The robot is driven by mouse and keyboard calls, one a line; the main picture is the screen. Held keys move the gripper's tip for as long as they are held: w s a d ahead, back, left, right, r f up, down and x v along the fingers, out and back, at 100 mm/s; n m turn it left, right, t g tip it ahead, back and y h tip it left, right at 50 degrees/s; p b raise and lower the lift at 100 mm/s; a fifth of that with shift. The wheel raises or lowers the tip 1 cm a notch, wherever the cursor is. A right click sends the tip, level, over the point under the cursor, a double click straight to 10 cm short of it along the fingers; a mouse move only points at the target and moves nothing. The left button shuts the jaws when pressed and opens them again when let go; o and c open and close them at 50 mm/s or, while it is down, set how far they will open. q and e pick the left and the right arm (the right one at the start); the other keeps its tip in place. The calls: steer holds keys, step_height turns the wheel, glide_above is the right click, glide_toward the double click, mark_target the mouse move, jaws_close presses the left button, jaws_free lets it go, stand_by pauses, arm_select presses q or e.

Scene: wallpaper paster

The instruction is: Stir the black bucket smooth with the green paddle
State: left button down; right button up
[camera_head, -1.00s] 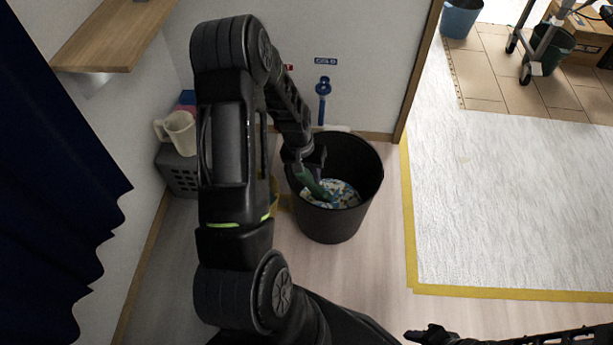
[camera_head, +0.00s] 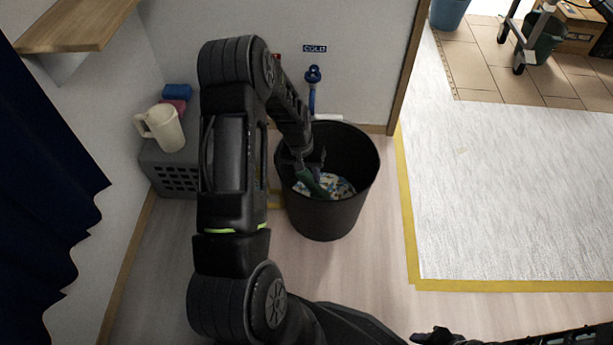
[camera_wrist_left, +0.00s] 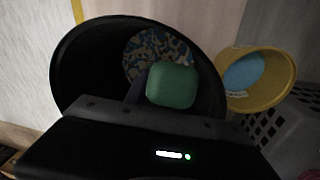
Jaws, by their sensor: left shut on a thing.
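The black bucket (camera_head: 331,215) stands upright on the floor near the wall, and its rim (camera_wrist_left: 75,55) shows in the left wrist view. Inside it lies a mottled mix (camera_head: 336,185) of blue, white and yellow patches, also in the left wrist view (camera_wrist_left: 150,50). My left gripper (camera_head: 303,170) reaches down into the bucket. It is shut on the green paddle (camera_head: 313,184), whose green end (camera_wrist_left: 172,85) shows in the left wrist view. The paddle's lower end is at the mix. My right gripper (camera_head: 435,337) is at the bottom edge, small and dark, its jaws unclear.
A yellow bucket (camera_wrist_left: 265,85) with blue inside stands beside the black one. A grey crate (camera_head: 172,172) with a cream jug (camera_head: 164,127) stands left. A blue tap (camera_head: 312,78) is behind. White sheeting (camera_head: 500,190) edged with yellow tape lies right.

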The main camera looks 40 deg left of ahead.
arm_select(q)
steer(key=shift+w+a+f+b, duration=0.1)
steer(key=shift+w+f+b, duration=0.35)
steer(key=shift+f+b, duration=0.5)
steer(key=shift+w+a+f+b, duration=0.1)
steer(key=shift+w+f+b, duration=0.3)
steer(key=shift+f+b, duration=0.5)
steer(key=shift+w+f+b, duration=0.45)
steer(key=shift+f+b, duration=0.2)
steer(key=shift+f, duration=0.6)
